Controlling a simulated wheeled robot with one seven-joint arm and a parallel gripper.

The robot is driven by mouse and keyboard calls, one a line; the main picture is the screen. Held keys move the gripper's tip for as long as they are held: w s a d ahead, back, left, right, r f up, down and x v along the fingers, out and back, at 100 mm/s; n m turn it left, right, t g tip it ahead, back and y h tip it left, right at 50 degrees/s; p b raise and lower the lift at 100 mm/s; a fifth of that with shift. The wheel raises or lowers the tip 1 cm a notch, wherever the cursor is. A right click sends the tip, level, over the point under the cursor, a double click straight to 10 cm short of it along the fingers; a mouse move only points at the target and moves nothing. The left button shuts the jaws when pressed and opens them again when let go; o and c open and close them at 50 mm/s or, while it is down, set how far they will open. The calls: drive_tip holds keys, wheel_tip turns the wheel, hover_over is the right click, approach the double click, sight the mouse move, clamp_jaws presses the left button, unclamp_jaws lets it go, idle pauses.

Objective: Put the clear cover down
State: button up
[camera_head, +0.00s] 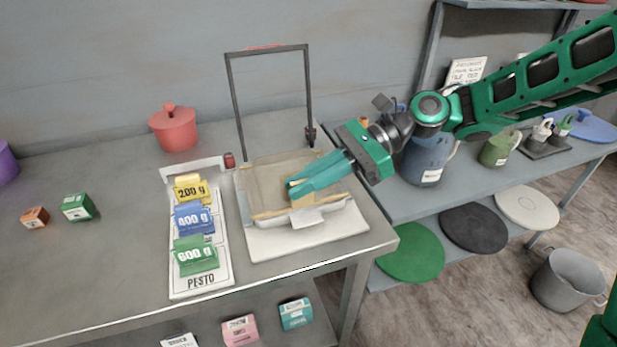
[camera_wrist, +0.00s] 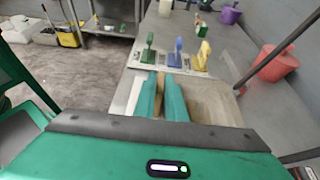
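A white tray-like machine (camera_head: 262,244) with a pale tan inside stands on the grey table. What looks like the clear cover (camera_head: 268,49) stands upright at its back: a see-through pane with a dark edge and a red strip on top. Its dark edge also crosses the right of the wrist view (camera_wrist: 276,52). My gripper (camera_head: 291,188) reaches in from the right, its teal fingers low over the tray, in front of the raised cover and apart from it. In the wrist view the fingers (camera_wrist: 163,78) are close together with a tan strip between them; I cannot tell if it is held.
Left of the machine, a white PESTO board (camera_head: 201,284) holds yellow, blue and green weight tags. A red lidded pot (camera_head: 173,128) stands behind. A blue jug (camera_head: 428,160) is close to my arm on the right. The table's left part is mostly free.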

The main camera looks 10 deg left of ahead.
drive_tip(key=shift+o, duration=1.1)
drive_tip(key=shift+r, duration=0.55)
drive_tip(key=v, duration=1.2)
